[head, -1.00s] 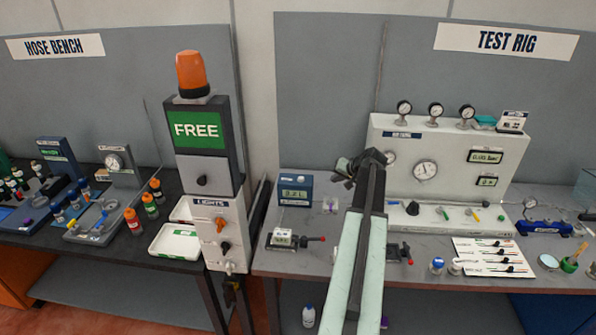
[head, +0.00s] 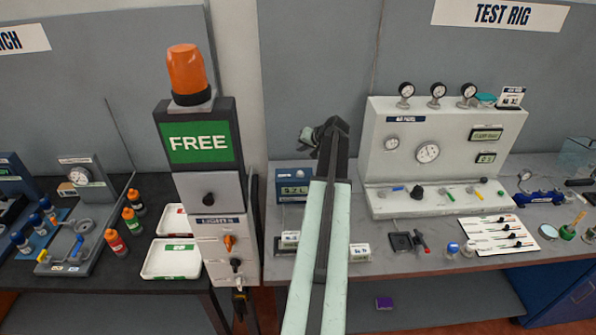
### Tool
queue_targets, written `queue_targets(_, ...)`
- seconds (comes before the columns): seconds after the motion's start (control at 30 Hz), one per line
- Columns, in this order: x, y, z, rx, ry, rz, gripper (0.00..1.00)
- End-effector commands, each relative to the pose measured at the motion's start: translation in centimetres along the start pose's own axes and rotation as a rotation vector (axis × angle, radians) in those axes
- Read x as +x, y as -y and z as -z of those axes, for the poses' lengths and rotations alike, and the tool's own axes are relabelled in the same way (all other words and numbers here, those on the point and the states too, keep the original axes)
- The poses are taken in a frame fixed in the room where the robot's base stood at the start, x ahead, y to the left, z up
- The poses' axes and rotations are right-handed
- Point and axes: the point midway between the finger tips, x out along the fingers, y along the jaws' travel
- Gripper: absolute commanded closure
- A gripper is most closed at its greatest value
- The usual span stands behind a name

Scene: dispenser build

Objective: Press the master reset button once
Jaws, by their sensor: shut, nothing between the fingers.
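No control carries a label that I can read as master reset. A grey post (head: 215,258) with a green FREE display (head: 199,142) and an orange beacon (head: 187,68) stands left of centre. A dark round knob or button (head: 208,199) sits below the display. Under it, a panel with a partly readable label holds an orange knob (head: 229,242) and a black knob (head: 236,264). My gripper (head: 312,135) is shut and empty, raised right of the post and apart from it. My arm hides part of the bench behind it.
The TEST RIG bench is on the right, with a white gauge panel (head: 380,152), a white card with sliders (head: 495,233) and small bottles. A blue meter (head: 292,186) stands beside my arm.

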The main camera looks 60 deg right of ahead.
Motion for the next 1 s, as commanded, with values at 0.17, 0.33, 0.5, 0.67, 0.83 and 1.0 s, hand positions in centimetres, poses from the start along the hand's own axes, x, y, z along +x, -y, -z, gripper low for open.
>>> queue_targets(0.17,0.1,-0.3,-0.1,0.001,-0.001,-0.001,1.0)
queue_targets(0.33,1.1,-1.0,-0.8,0.002,-0.001,-0.001,1.0)
queue_targets(0.5,2.8,-2.3,-2.0,0.002,-0.002,-0.002,1.0)
queue_targets(0.67,4.5,-3.6,-3.2,0.002,-0.002,-0.002,1.0)
queue_targets(0.83,5.9,-4.6,-4.2,0.002,-0.002,-0.002,1.0)
queue_targets(1.0,6.1,-4.8,-4.5,0.002,-0.002,-0.002,1.0)
